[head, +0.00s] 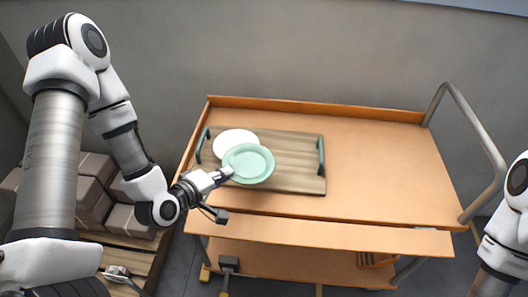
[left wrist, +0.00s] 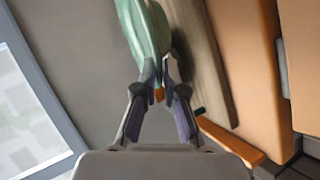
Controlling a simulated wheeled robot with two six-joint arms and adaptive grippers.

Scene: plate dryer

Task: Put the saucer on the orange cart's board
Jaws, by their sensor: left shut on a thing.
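A pale green saucer (head: 250,164) is over the left part of the wooden board (head: 300,165) on the orange cart (head: 385,165). My left gripper (head: 229,173) is shut on the saucer's near-left rim. In the left wrist view the saucer (left wrist: 143,30) stands edge-on between the fingertips (left wrist: 158,82), with the board (left wrist: 205,60) to its right. The saucer looks apart from the board there, but the exact height is hard to tell. My right arm shows at the right edge of the head view, without its gripper.
A white plate (head: 233,138) lies on the board behind the saucer, partly covered by it. The board has dark green handles (head: 321,157) at its ends. The cart top right of the board is clear. A grey push handle (head: 480,135) rises at right. Brown boxes (head: 95,190) stand at left.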

